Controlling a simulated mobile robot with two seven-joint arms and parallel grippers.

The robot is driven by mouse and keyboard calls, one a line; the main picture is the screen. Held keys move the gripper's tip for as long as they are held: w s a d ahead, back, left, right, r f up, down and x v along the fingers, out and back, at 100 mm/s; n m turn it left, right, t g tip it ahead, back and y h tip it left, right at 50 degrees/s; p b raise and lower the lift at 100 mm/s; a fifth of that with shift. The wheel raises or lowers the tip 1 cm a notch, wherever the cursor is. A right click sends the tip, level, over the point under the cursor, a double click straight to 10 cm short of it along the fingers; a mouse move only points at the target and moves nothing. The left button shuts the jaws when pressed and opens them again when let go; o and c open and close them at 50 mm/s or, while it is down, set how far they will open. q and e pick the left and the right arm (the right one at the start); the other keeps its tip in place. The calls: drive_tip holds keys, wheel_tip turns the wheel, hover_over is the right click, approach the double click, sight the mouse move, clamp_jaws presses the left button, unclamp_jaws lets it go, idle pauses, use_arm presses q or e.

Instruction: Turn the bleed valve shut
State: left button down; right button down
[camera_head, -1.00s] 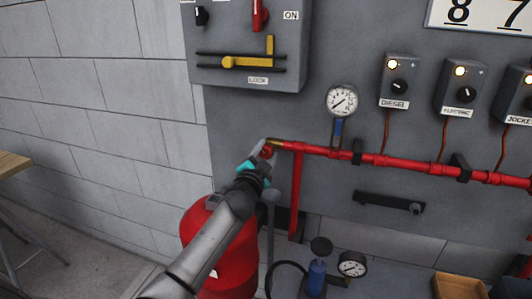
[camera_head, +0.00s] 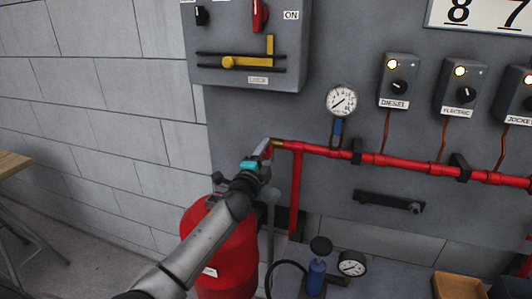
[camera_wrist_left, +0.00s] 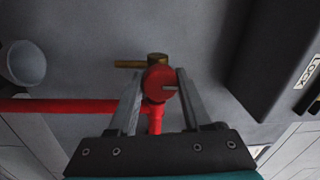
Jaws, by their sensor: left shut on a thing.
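The bleed valve is at the left end of the red pipe (camera_head: 325,151). Its brass body (camera_head: 278,142) shows just past my fingers in the head view. In the left wrist view, its round red knob (camera_wrist_left: 160,82) sits between my two fingers, with a brass stub (camera_wrist_left: 130,64) behind it pointing left. My left gripper (camera_head: 266,149) is shut on the red knob, one finger on each side, and hides most of it in the head view. The left wrist view shows the gripper (camera_wrist_left: 160,93) too. My right gripper is not in view.
A gauge (camera_head: 341,100) stands above the pipe. A grey switch box (camera_head: 247,75) hangs above my gripper. A red tank (camera_head: 222,255) stands below my arm. A blue hand pump (camera_head: 317,275) with a gauge stands at the bottom middle. The wall left of my gripper is clear.

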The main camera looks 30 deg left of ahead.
use_arm(q)
drive_tip(key=shift+r, duration=0.15)
drive_tip(key=shift+c, duration=1.8)
unclamp_jaws()
drive_tip(key=shift+s+d+f, duration=0.1)
drive_tip(key=shift+s+f, duration=0.1)
drive_tip(key=shift+s, duration=0.3)
drive_tip(key=r+v, duration=0.1)
drive_tip(key=v, duration=1.3)
drive_tip(key=shift+f, duration=0.45)
drive_tip(key=shift+s, duration=0.1)
